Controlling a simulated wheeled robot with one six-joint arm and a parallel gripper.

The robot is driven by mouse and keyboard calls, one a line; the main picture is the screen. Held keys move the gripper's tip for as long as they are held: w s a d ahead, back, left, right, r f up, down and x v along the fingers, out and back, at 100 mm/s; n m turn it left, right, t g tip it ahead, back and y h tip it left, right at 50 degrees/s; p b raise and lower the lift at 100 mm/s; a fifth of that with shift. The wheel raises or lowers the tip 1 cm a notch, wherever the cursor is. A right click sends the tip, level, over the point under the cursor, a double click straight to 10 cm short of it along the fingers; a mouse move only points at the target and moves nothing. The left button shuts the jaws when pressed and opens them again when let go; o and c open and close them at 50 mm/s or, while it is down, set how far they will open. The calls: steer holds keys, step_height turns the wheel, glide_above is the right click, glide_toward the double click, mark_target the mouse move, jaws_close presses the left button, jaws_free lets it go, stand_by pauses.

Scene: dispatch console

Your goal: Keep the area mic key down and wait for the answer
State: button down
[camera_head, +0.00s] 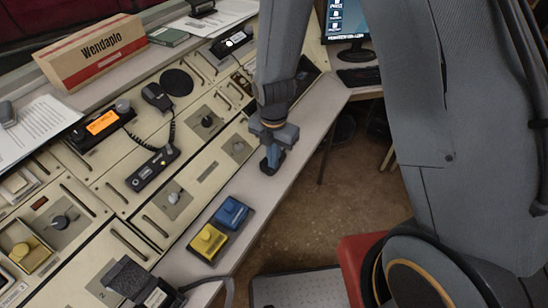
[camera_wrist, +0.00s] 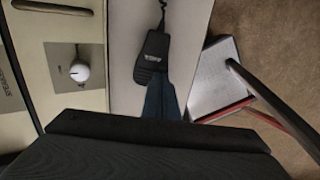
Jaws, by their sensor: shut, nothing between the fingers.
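In the wrist view a black microphone-like unit (camera_wrist: 153,50) with a cord lies on the pale ledge (camera_wrist: 185,35). No readable label shows that it is the area mic. My gripper (camera_wrist: 163,108) is shut, its blue fingers together and overlapping the near end of this unit. I cannot tell whether they touch it or press a key. In the head view my gripper (camera_head: 270,163) points down at the ledge, and my arm hides what lies behind. A black hand mic (camera_head: 157,97) with a coiled cord lies apart, up the console to the left.
A blue key (camera_head: 231,212) and a yellow key (camera_head: 208,241) sit on the ledge, lower left of my gripper. A white knob (camera_wrist: 80,72) is left of it in the wrist view. An orange-lit display (camera_head: 102,122) and a Wendaplo box (camera_head: 95,51) stand farther left. A monitor (camera_head: 349,22) is at the back.

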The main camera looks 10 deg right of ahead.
steer(key=shift+s+d+f, duration=0.1)
steer(key=shift+s+f, duration=0.25)
steer(key=shift+f, duration=0.05)
steer(key=shift+w+r+p, duration=0.25)
steer(key=shift+r+p, duration=0.2)
steer(key=shift+p, duration=0.2)
step_height(320, 180, up, 14)
steer(key=shift+w, duration=0.1)
steer(key=s+d+r+m, duration=0.1)
steer(key=d+m, duration=0.3)
steer(key=m, duration=0.5)
steer(key=s+d+r+m, duration=0.1)
steer(key=s+d+m, duration=0.3)
steer(key=m, duration=0.6)
steer(key=s+d+r+m+t, duration=0.1)
steer(key=s+d+r+m, duration=0.1)
steer(key=d+m, duration=0.3)
steer(key=m, duration=0.4)
steer(key=shift+s, duration=0.25)
